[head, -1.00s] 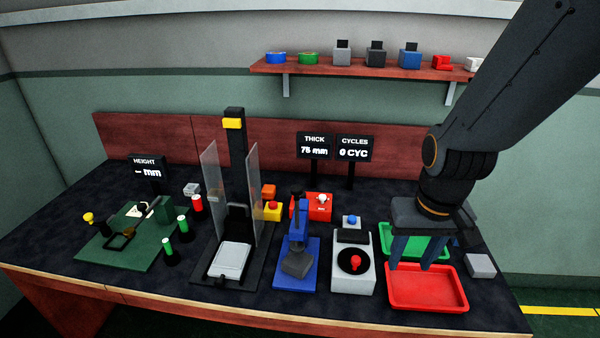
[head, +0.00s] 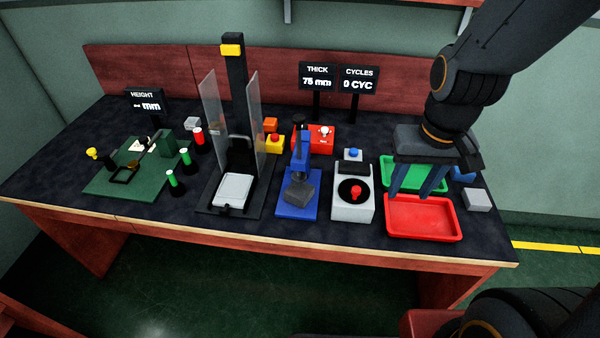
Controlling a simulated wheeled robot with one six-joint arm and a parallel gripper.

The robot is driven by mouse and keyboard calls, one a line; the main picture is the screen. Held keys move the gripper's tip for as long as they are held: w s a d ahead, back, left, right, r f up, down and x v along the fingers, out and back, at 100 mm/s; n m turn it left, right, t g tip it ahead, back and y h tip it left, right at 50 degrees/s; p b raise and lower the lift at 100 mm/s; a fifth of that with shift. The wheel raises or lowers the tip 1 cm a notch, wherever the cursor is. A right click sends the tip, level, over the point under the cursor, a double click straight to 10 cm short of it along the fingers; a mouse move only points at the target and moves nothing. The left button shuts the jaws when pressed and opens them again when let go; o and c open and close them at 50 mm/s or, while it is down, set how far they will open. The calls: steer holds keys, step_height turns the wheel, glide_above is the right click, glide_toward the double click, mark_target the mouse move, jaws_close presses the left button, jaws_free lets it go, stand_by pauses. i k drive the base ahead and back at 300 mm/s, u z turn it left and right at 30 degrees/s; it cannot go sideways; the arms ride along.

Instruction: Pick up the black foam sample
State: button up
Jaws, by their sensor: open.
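No block is clearly identifiable as the black foam sample. A dark grey block (head: 300,193) lies at the foot of the blue stand (head: 297,209), below its upright, and I cannot tell whether it is foam. My gripper (head: 408,192) hangs well to the right of that block, over the green tray (head: 400,161) and the back of the red tray (head: 423,232). Its blue fingers point down, apart, with nothing seen between them. The gripper hides part of the green tray.
A grey machine (head: 352,208) with a red knob stands between the blue stand and the trays. Clear upright panels (head: 211,105) flank a tall black column (head: 236,75) further left. A green board (head: 135,178) lies far left. A grey block (head: 477,200) sits right of the trays.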

mark_target(299, 194)
steer(key=u, duration=0.45)
steer(key=k, duration=1.15)
steer(key=u, duration=1.1)
steer(key=i, duration=1.55)
steer(key=z, duration=0.65)
